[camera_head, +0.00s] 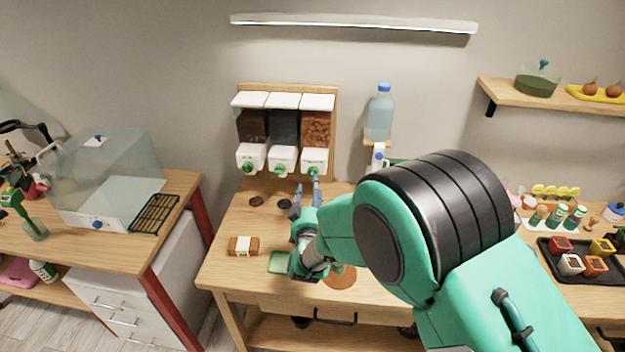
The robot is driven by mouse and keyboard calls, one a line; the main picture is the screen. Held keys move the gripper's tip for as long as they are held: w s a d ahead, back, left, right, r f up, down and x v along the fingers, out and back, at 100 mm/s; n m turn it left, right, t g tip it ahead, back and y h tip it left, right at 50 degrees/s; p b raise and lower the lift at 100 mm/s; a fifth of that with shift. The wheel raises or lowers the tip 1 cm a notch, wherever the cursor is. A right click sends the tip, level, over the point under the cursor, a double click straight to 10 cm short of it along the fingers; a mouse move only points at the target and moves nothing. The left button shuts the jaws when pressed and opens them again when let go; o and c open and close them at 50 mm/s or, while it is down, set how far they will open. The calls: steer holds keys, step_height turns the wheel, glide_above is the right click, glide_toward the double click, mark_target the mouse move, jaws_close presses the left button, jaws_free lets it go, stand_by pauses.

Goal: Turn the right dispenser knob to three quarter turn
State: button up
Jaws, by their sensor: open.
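The dispenser (285,118) is mounted on a wooden back panel above the table and has three bins with white lids and white lower housings. Each housing has a green knob. The right dispenser knob (314,171) is under the bin with reddish-brown contents. The middle knob (281,168) and the left knob (249,168) show beside it. My gripper (307,188) is open, its fingers pointing up just below the right knob. A fingertip overlaps the knob's lower edge in the picture; I cannot tell whether they touch. The knob's exact turn angle is too small to read.
A brown block with a pale band (243,246) and a green square dish (279,263) lie on the wooden table (222,262). A water bottle (380,112) stands on a wall bracket right of the dispenser. A clear box (110,180) stands on the left bench.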

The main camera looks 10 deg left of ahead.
mark_target(312, 177)
steer(key=shift+w+a+b, duration=0.15)
steer(key=shift+w+b, duration=0.05)
steer(key=shift+w, duration=1.45)
steer(key=shift+w+a+b, duration=0.1)
steer(key=shift+w+b, duration=0.1)
steer(key=shift+w, duration=1.4)
steer(key=shift+c, duration=0.5)
steer(key=c, duration=1.1)
